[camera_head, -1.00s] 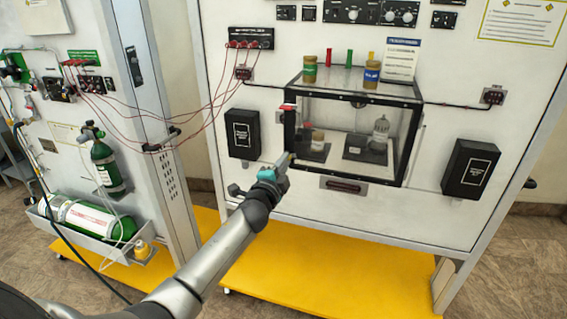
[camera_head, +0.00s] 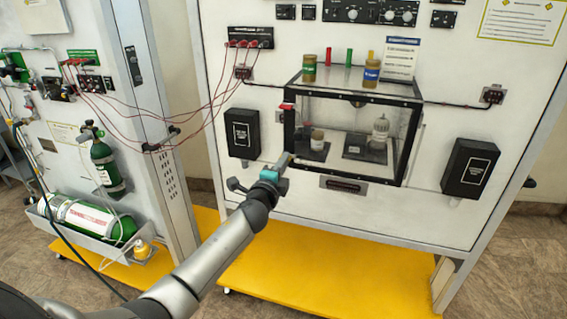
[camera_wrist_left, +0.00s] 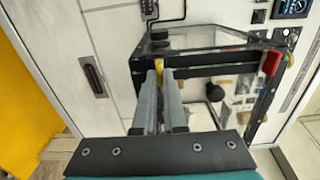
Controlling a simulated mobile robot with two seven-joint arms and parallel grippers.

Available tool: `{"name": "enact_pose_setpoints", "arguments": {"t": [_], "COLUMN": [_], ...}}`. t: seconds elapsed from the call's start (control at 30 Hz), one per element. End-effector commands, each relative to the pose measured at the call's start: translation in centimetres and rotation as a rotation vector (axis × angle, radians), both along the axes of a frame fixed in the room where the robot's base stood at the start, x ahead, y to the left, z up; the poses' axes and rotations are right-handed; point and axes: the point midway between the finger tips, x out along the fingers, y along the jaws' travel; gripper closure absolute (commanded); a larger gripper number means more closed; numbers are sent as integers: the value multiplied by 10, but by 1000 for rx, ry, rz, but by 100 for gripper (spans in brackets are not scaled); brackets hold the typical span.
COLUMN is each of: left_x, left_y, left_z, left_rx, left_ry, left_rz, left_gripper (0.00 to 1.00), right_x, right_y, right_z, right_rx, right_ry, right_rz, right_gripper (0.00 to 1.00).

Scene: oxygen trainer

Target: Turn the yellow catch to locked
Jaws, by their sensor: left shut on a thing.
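The yellow catch (camera_wrist_left: 159,65) shows as a small yellow piece between my left fingertips in the left wrist view, at the frame of the clear, black-edged chamber (camera_head: 352,95). My left gripper (camera_head: 288,156) reaches the chamber's lower left front corner in the head view. It also shows in the left wrist view (camera_wrist_left: 160,75), with its fingers shut on the catch. The fingers hide most of the catch, so its turned position cannot be told. In the head view the catch is hidden by the gripper. My right gripper is not in view.
A red part (camera_head: 286,106) sits at the chamber's upper left corner. Black boxes (camera_head: 242,133) and (camera_head: 470,168) flank the chamber on the white panel. Several bottles stand in and on the chamber. A yellow base (camera_head: 320,275) lies below. Red cables hang at left.

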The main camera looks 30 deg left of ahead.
Motion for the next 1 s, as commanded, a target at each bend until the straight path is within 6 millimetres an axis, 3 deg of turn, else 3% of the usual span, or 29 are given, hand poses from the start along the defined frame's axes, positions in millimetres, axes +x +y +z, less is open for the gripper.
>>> {"name": "enact_pose_setpoints", "arguments": {"t": [0.03,0.3,0.67,1.0], "left_x": [0,0,-6,-50], "left_y": [0,0,-1,-12], "left_z": [-1,-1,0,-1], "left_rx": [1,1,1,1], "left_ry": [2,1,0,2], "left_rz": [1,0,-1,-1], "left_gripper": [89,61,61,61], "right_x": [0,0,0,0], "right_y": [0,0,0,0], "right_z": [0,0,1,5], "right_rx": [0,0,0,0], "right_ry": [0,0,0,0], "right_rz": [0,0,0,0], "right_gripper": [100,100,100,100]}}
